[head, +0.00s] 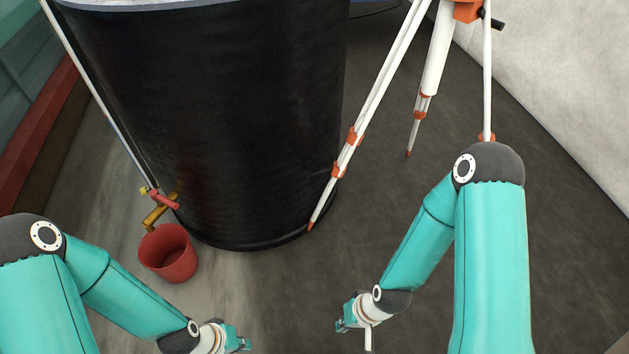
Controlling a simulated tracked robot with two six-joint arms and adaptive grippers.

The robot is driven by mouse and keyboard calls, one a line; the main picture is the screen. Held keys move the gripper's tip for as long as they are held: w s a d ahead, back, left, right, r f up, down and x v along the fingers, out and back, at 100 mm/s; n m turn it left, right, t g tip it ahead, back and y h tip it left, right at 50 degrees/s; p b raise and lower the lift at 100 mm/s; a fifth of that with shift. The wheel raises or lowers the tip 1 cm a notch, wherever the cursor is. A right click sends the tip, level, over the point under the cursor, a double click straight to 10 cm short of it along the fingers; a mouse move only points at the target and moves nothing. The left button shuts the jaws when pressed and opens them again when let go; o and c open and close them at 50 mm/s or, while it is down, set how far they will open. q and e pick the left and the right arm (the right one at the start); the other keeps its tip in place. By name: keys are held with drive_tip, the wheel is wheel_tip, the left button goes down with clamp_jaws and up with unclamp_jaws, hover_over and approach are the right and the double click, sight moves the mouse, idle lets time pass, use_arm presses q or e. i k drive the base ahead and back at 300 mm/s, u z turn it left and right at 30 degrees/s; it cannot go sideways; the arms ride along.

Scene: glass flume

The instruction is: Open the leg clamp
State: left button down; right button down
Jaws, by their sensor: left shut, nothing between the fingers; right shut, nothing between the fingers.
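A tripod with white legs (376,88) and orange fittings stands at the upper right in the head view. My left gripper (245,345) is shut and empty at the bottom edge, far from the tripod.
A large black tank (220,110) stands left of the tripod, close to its front left leg. A red bucket (168,255) sits under a brass tap with a red handle (162,205). A pale wall (560,80) rises at the right. Dark floor between is clear.

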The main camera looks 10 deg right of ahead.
sight(328, 170)
drive_tip(key=i, duration=0.95)
drive_tip(key=z, duration=0.05)
